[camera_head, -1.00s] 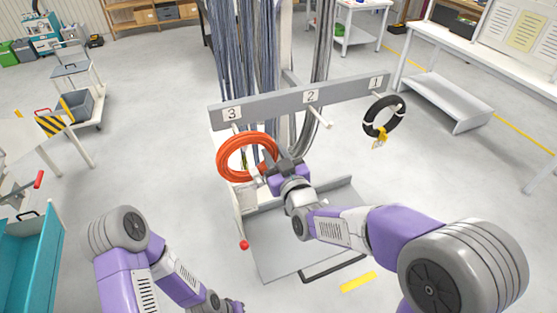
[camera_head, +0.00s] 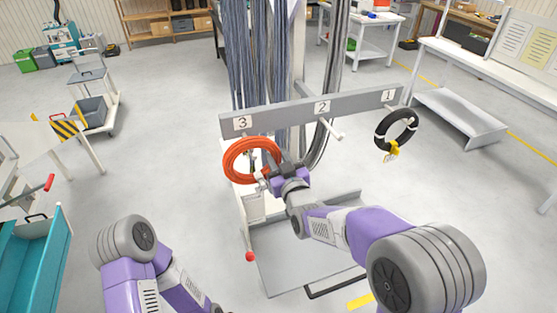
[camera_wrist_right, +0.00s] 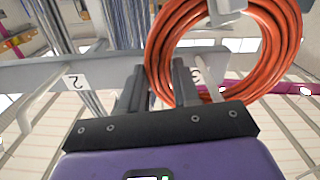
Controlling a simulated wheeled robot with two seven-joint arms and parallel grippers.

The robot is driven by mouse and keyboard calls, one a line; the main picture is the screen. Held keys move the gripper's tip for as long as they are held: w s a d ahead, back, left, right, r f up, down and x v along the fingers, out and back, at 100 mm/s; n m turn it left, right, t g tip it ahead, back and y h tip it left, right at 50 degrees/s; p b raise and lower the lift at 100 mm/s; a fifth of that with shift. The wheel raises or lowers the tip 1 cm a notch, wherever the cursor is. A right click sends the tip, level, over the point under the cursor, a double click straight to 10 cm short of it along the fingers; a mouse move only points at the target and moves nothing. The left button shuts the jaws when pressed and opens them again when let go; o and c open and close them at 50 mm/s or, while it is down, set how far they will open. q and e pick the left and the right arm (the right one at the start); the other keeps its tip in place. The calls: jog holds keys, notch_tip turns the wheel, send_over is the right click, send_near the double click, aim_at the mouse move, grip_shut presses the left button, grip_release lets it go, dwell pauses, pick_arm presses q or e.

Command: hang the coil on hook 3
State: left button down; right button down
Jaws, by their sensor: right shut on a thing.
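The orange coil (camera_head: 229,163) is in front of the grey rail, just below the label 3. My right gripper (camera_head: 272,177) is shut on its lower right side. In the right wrist view the coil (camera_wrist_right: 160,48) fills the upper right, beyond the right gripper's fingers (camera_wrist_right: 159,82). Hook 3 (camera_head: 243,136) is a pale peg under its label, mostly hidden by the coil in the head view. In the wrist view a pale peg (camera_wrist_right: 206,78) overlaps the coil's lower edge; I cannot tell whether it passes through the ring. My left gripper is outside the picture.
The grey rail (camera_head: 290,113) carries labels 3, 2 and 1 from left to right. Hook 2 (camera_head: 332,130) is empty. A black coil (camera_head: 379,136) with a yellow tag hangs at hook 1. Grey cables hang behind the rail. A red-knobbed post (camera_head: 250,256) stands below the orange coil.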

jog(key=shift+f, duration=0.15)
jog(key=shift+c, duration=0.5)
grip_release()
jog(key=shift+f, duration=0.1)
dwell(0.4)
jog(key=b+v, duration=0.1)
jog(key=v, duration=1)
dwell(0.8)
